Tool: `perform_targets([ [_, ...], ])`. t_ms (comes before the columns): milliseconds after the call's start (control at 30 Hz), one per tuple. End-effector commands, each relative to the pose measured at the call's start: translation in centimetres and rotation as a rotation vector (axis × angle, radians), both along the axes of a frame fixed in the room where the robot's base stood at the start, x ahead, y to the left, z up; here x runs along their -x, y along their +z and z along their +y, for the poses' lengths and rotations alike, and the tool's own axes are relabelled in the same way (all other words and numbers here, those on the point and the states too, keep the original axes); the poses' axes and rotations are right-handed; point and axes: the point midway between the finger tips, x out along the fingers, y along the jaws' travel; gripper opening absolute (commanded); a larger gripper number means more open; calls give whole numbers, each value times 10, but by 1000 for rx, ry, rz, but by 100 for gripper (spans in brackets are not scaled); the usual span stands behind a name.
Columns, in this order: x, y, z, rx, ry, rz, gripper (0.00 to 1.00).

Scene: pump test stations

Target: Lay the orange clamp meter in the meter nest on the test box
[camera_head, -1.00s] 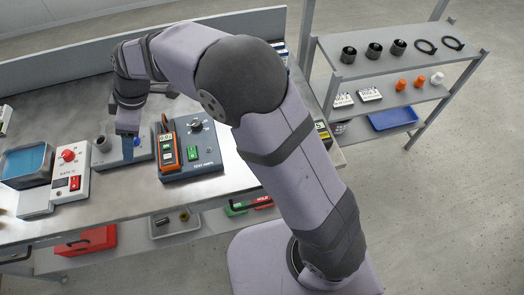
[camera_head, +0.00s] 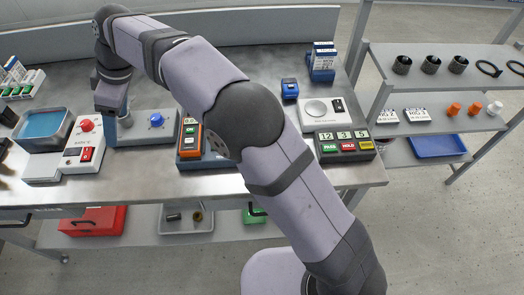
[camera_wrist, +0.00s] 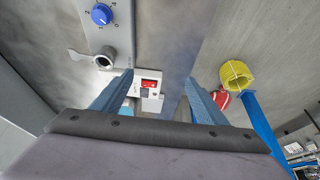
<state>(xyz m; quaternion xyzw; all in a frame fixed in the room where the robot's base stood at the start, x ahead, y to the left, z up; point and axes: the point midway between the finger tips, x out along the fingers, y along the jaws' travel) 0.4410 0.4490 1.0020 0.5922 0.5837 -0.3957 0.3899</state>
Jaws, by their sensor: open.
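The orange clamp meter (camera_head: 190,153) lies on the left part of the dark blue test box (camera_head: 215,163), its long side running front to back. The earlier head view shows it flat there; now my arm covers its right side and most of the box. The meter nest cannot be made out apart from the meter. My gripper (camera_head: 112,122) is open and empty, well left of the meter, beside the metal cup of the blue-knob unit. In the wrist view my gripper's blue fingers (camera_wrist: 158,97) are spread apart, and neither the meter nor the test box shows.
The blue-knob unit (camera_head: 148,133) stands between my gripper and the test box. A white box with a red knob (camera_head: 84,148) and a blue-lined tray (camera_head: 68,128) are at left. A yellow ring (camera_wrist: 237,76) shows in the wrist view. Bench room is free before the test box.

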Motion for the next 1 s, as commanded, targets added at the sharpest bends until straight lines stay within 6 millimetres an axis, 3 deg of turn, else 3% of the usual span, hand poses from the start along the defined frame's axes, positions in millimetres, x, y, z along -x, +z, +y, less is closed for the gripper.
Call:
perform_targets([
  [33, 1, -15, 1, 1, 3, 1, 67],
  [567, 7, -89, 5, 3, 15, 2, 67],
  [1000, 7, -168, 4, 4, 15, 4, 67],
])
